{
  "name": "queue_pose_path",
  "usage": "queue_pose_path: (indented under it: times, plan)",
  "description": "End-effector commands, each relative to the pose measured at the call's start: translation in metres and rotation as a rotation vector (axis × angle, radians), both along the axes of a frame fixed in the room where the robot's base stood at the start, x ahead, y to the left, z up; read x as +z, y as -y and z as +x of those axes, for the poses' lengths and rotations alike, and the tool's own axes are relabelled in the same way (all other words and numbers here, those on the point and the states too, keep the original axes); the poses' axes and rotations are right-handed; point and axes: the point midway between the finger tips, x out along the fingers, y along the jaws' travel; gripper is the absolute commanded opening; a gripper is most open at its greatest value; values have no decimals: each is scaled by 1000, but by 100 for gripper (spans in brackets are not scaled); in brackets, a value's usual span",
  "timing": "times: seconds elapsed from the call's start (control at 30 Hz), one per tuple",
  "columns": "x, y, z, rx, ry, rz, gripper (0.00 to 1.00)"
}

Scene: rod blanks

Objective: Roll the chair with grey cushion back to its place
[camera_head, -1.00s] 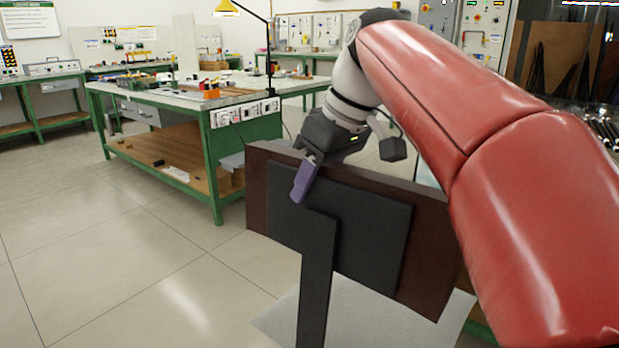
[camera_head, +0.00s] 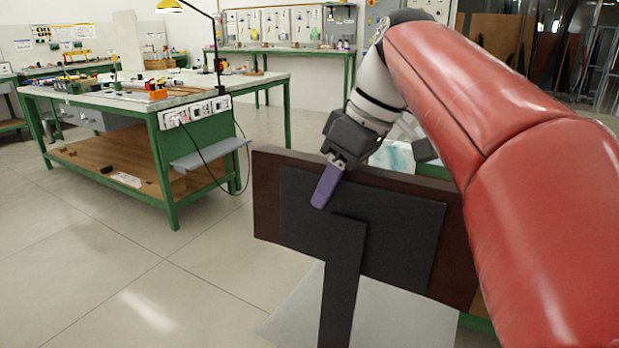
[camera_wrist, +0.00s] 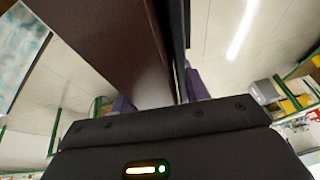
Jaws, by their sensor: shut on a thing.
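The chair shows from behind: a dark brown backrest (camera_head: 268,205) with a black plate and a black upright post (camera_head: 341,290) on its rear side. Its light grey seat cushion (camera_head: 400,315) shows below the backrest, partly cut by the frame's bottom. My gripper (camera_head: 327,187), with purple fingers, is shut on the backrest's top edge, left of its middle. In the wrist view the brown backrest (camera_wrist: 105,40) runs between the two purple fingers of my gripper (camera_wrist: 160,95). The chair's base and wheels are out of view.
A green workbench (camera_head: 168,185) with a grey side ledge (camera_head: 210,155) and hanging cables stands to the left beyond the chair. Another green-framed bench (camera_head: 300,52) runs along the back wall. Open tiled floor (camera_head: 130,280) lies left of the chair. My arm covers much of the right.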

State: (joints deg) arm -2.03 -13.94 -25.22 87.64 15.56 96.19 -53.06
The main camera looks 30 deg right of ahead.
Motion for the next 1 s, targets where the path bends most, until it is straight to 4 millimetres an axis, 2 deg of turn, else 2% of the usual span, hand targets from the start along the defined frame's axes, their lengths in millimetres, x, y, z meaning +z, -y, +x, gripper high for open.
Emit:
queue_pose_path:
  times: [0.8,1.0]
  plan:
    - [3,83,-54,-4,1,0,0]
    - [2,96,-64,0,1,0,0]
